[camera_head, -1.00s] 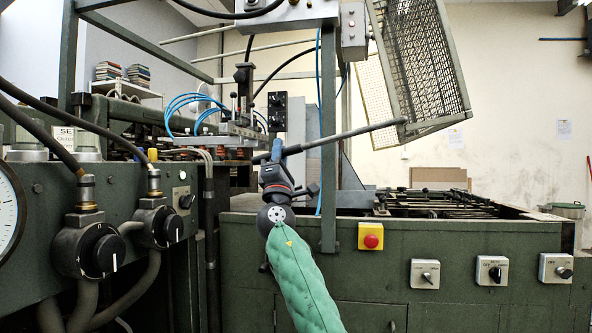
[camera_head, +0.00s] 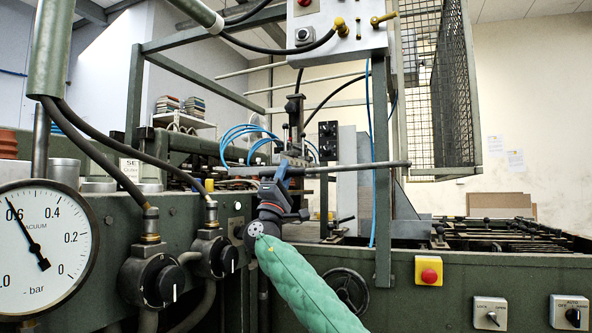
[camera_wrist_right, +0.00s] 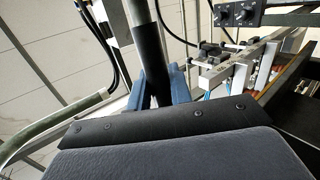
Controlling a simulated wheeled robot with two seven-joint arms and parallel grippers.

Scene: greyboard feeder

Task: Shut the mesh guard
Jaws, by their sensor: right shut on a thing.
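The mesh guard (camera_head: 462,85), a grey wire-mesh panel in a metal frame, hangs at the upper right in the head view. It stands nearly upright, with its lower edge above the machine bed. A dark bar (camera_head: 350,167) runs left from the guard's lower part. My right gripper (camera_head: 276,178) is shut on this bar near its left end. In the right wrist view the bar's black sleeve (camera_wrist_right: 152,55) stands between the blue fingers (camera_wrist_right: 155,95). My left gripper is not in view.
A green post (camera_head: 382,170) and a blue hose stand between my gripper and the guard. A control box (camera_head: 335,30) hangs above. A vacuum gauge (camera_head: 40,245) and black knobs (camera_head: 150,283) are at left; a red button (camera_head: 429,270) is on the front panel.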

